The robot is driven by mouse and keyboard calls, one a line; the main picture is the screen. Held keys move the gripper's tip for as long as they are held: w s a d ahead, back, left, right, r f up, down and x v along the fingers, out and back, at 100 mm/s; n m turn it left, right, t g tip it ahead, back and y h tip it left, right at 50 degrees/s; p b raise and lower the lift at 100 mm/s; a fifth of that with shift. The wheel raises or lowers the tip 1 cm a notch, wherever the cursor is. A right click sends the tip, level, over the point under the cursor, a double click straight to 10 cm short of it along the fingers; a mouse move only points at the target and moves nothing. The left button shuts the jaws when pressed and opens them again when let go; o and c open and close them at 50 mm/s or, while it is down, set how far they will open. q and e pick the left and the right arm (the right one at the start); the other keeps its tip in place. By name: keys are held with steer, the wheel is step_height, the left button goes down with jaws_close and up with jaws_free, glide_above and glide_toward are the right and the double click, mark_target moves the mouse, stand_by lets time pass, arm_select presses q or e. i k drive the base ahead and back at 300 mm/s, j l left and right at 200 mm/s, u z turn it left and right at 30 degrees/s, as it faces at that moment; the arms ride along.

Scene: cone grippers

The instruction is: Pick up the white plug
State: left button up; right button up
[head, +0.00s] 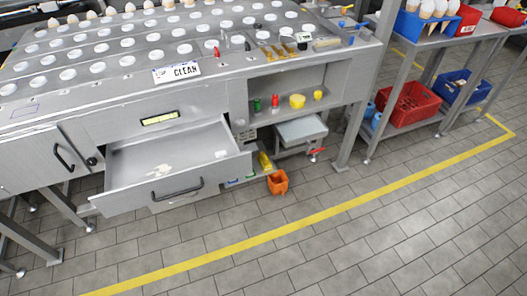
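Neither of my grippers is in the head view. I cannot tell for sure which thing is the white plug. A small white piece (221,154) lies inside the open drawer (125,160), near its right side. A flat, pale, irregular patch or piece (158,170) lies near the drawer's front wall; it is too small to tell what it is. Many round white caps (98,67) sit in rows on the metal machine top (110,85).
The drawer juts out, with a dark handle (178,189) on its front. A shelf to its right holds green, red and yellow items (297,101). An orange bin (278,182) stands below. Red (407,105) and blue crates fill a rack at right. The tiled floor in front is clear.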

mark_target(220, 155)
steer(key=i+j+z, duration=0.1)
steer(key=j+z, duration=1.1)
steer(key=z, duration=0.15)
